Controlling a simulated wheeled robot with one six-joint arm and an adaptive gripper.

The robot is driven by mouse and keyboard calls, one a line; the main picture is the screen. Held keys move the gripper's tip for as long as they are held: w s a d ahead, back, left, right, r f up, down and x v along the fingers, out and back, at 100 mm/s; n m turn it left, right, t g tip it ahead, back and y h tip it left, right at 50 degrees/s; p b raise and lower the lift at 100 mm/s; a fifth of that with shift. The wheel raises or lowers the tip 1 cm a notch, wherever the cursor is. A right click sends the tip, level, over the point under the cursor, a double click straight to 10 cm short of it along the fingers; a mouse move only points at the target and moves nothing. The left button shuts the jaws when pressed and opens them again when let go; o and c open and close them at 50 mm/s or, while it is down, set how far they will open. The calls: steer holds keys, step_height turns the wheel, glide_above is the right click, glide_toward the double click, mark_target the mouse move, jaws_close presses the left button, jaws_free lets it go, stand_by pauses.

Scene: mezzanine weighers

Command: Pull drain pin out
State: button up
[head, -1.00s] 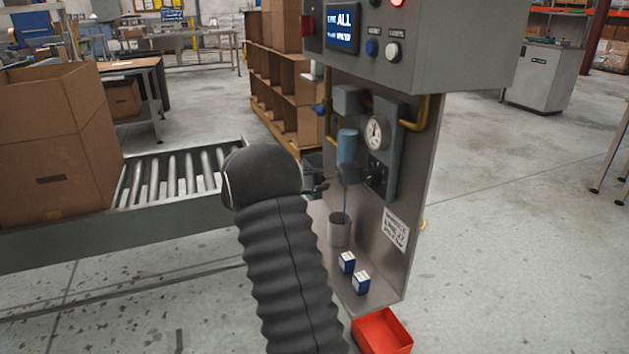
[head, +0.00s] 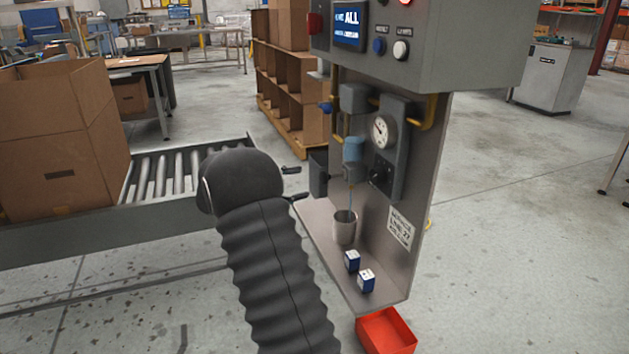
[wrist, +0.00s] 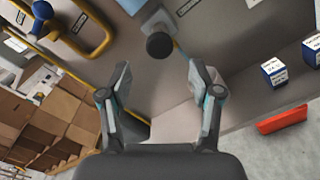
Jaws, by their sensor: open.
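A black round knob (wrist: 159,46), which looks like the drain pin's head, shows in the wrist view on a grey mount just below the blue filter bowl (wrist: 132,4). In the head view the blue bowl (head: 353,149) hangs on the panel with a dark fitting (head: 350,172) under it; I cannot pick the pin out clearly there. My gripper (wrist: 160,72) is open and empty, its fingers spread left and right of the knob and apart from it. In the head view my gripper (head: 294,183) is left of the bowl, partly hidden by my arm.
A grey cup (head: 344,228) stands under the bowl, a thin blue line running down to it. Two small blue-white boxes (head: 366,281) sit on the shelf. A gauge (head: 383,131) and yellow pipe (head: 430,112) are close by. A roller conveyor (head: 165,178) lies left.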

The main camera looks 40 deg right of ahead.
steer(key=v, duration=0.4)
steer(key=shift+w+a, duration=0.1)
steer(key=shift+a, duration=0.25)
